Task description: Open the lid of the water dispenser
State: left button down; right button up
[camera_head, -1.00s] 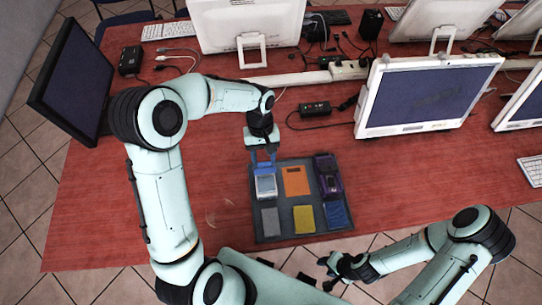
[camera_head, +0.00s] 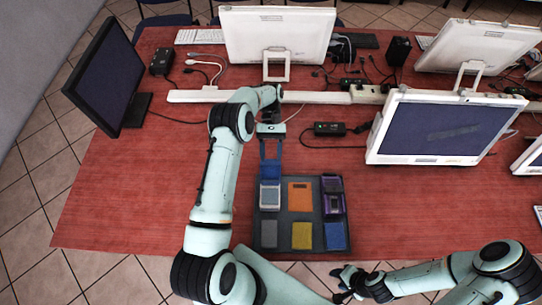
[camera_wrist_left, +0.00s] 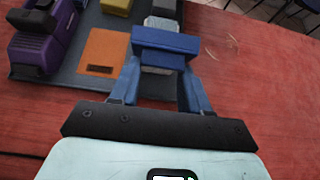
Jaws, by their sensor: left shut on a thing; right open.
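No plainly recognisable water dispenser shows. My left gripper (camera_head: 271,165) is above the far left edge of a dark grey tray (camera_head: 287,228). Its blue fingers reach down around a blue bar-shaped piece (camera_wrist_left: 165,42), beside a small light grey device (camera_head: 270,196) in the tray's far left compartment. In the left wrist view the bar crosses in front of that device. I cannot tell whether the bar is a part of it, such as a lid. A purple device (camera_head: 332,196) sits in the far right compartment. My right gripper (camera_head: 346,283) is open and empty, near the table's front edge.
The tray also holds an orange flat block (camera_head: 300,196), a grey block (camera_head: 269,235), a yellow block (camera_head: 302,236) and a blue block (camera_head: 335,236). Monitors, cables and a black adapter (camera_head: 329,129) lie beyond. The red table (camera_head: 130,200) is clear at left.

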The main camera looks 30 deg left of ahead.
pick_arm(q)
jog(key=shift+f+g, duration=0.35)
jog(key=shift+g, duration=0.05)
